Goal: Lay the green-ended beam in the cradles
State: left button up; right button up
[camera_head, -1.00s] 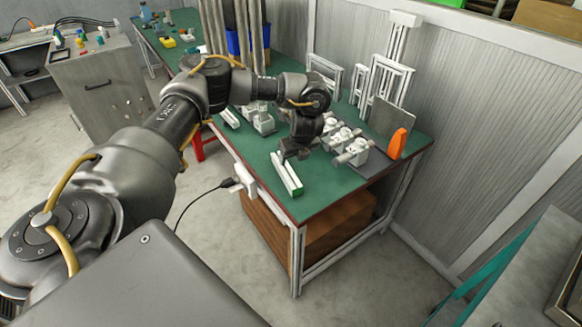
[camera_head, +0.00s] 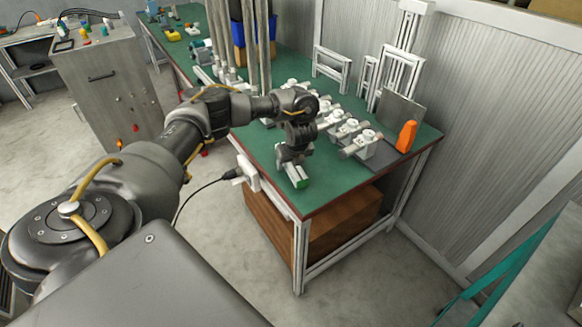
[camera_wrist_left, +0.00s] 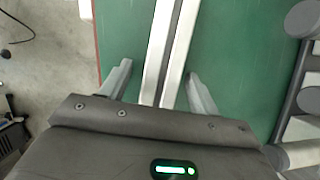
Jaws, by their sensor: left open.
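The green-ended beam (camera_head: 299,183) lies on the green table near its front edge. Its green end shows in the head view, and most of its length is hidden by my left gripper. In the left wrist view, the pale beam (camera_wrist_left: 164,45) with a dark groove runs lengthwise between the fingers. My left gripper (camera_head: 290,160) is open above the beam, with a finger on each side; the left wrist view shows both fingers (camera_wrist_left: 158,85) apart from it. White and grey cradle-like fixtures (camera_head: 348,130) stand in a row behind the gripper. My right gripper is not in view.
An orange upright piece (camera_head: 406,136) and a grey plate (camera_head: 398,112) stand at the table's right end. White frames (camera_head: 331,68) stand along the back. Tall grey posts and a blue bin (camera_head: 238,50) stand farther left. A white box with a cable (camera_head: 247,170) is at the front edge.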

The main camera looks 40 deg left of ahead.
pick_arm(q)
jog(key=shift+c, duration=0.9)
grip_shut()
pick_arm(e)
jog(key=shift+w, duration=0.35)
pick_arm(q)
jog(key=shift+r, duration=0.15)
